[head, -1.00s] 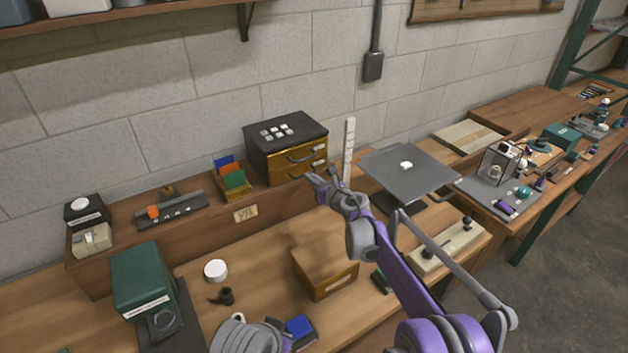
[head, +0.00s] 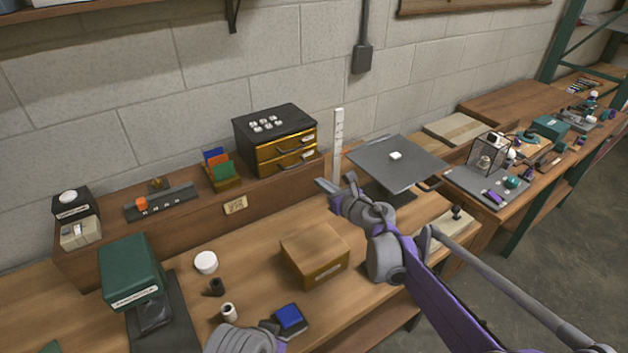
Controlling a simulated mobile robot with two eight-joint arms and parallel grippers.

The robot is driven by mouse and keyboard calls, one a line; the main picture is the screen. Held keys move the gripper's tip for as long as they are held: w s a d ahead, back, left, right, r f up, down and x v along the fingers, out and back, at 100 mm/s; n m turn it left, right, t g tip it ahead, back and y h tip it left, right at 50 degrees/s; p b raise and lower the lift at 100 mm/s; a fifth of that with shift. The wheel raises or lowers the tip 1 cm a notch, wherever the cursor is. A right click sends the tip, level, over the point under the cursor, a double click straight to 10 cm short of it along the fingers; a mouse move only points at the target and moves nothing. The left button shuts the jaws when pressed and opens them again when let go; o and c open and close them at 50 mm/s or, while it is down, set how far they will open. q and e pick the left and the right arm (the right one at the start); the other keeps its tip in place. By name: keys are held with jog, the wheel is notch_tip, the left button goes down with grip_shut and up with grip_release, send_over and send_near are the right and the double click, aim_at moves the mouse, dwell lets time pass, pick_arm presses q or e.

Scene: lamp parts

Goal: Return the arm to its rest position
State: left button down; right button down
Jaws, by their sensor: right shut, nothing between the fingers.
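My right gripper (head: 336,188) is shut and empty. It hangs in the air in front of the raised back ledge, between the drawer box and the grey tilted plate (head: 396,160). A small white piece (head: 396,156) lies on that plate, apart from the gripper. My right arm (head: 440,285) comes in from the lower right, over the bench's front edge. A grey part of my left arm (head: 240,340) shows at the bottom edge; its gripper fingers are not visible.
A wooden box (head: 314,256), a blue pad (head: 289,317), a white round lid (head: 206,262) and a green machine (head: 132,268) stand on the bench. A black-topped drawer box (head: 275,138) and a white upright strip (head: 338,145) stand behind. The floor at right is clear.

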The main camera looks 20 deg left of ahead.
jog(key=s+d+r+m+t+h, duration=0.1)
jog(key=d+r+m+t+h, duration=0.2)
jog(key=d+m, duration=0.35)
jog(key=d+r+m+t+h, duration=0.2)
jog(key=d+r+m, duration=0.2)
jog(key=d+m, duration=0.3)
jog(key=s+d+f+m+h, duration=0.1)
jog(key=s+d+m+h, duration=0.3)
jog(key=d+m, duration=0.4)
jog(key=s+d+m+h, duration=0.35)
jog(key=d+m, duration=0.25)
jog(key=d, duration=0.5)
jog(key=s+d+f+m+g+h, duration=0.1)
jog(key=s+d+f+m+g, duration=0.25)
jog(key=s+f+m, duration=0.35)
jog(key=s+d+f+m+g+h, duration=0.15)
jog(key=s+d+m, duration=0.25)
jog(key=s, duration=0.4)
jog(key=s+a+f+m+g+y, duration=0.1)
jog(key=s+f+m+g, duration=0.1)
jog(key=s+f+m, duration=0.2)
jog(key=s+a+f+m+g+y, duration=0.1)
jog(key=s+f, duration=0.4)
jog(key=s, duration=0.5)
jog(key=m+g, duration=0.1)
jog(key=m, duration=0.1)
jog(key=shift+m+y, duration=0.35)
jog(key=shift+y, duration=0.05)
jog(key=shift+a, duration=0.15)
